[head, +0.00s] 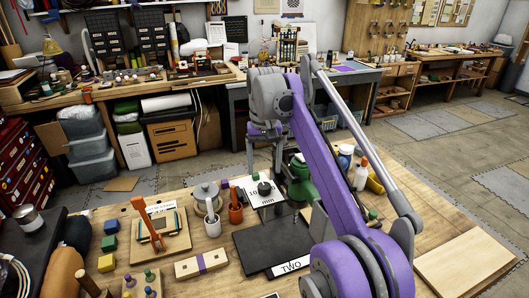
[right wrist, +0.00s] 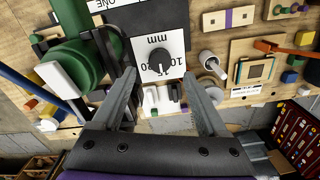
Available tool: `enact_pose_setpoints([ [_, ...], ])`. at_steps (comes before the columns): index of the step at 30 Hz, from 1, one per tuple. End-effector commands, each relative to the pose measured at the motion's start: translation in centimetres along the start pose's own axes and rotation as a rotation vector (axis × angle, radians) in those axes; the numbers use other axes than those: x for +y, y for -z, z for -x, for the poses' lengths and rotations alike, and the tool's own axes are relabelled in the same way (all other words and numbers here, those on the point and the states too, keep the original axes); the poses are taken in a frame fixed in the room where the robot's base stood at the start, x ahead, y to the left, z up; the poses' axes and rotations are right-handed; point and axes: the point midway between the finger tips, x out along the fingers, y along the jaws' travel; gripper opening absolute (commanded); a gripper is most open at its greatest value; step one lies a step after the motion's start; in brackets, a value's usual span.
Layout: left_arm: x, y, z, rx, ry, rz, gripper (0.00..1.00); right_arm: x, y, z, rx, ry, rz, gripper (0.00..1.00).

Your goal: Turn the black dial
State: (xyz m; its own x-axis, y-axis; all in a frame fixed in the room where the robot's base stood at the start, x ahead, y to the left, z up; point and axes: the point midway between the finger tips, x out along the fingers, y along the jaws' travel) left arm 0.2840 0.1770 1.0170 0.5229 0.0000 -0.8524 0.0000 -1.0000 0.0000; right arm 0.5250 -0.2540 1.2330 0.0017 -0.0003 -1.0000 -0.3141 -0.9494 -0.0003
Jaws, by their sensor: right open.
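The black dial (head: 264,188) sits on a white plate (head: 258,203) with numbers and "mm" on it, in the middle of the table. In the right wrist view the dial (right wrist: 159,60) shows as a round black knob with a pointer, upside down, on the white plate (right wrist: 172,43). My right gripper (right wrist: 161,78) is open, its two fingers apart on either side of the dial's line in that view. In the head view the gripper (head: 265,165) is just above and behind the dial. I cannot tell if a finger touches the plate. My left gripper is not in view.
A green machine part (head: 300,180) stands right of the dial. A bare board (head: 465,263) lies at right.

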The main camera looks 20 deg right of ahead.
Motion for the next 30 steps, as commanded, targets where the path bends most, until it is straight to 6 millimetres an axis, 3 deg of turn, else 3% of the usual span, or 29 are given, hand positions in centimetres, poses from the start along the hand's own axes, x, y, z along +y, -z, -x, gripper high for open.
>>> enact_pose_setpoints([
  [3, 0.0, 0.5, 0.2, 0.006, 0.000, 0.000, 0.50, 0.0, 0.1, 2.4, 0.002, 0.000, 0.000, 0.76],
  [9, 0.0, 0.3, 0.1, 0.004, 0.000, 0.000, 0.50, 0.0, 0.0, 4.0, 0.000, 0.000, 0.000, 0.76],
  [30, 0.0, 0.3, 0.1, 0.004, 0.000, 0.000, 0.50, -0.1, -0.3, 4.4, 0.009, 0.002, 0.006, 0.76],
])
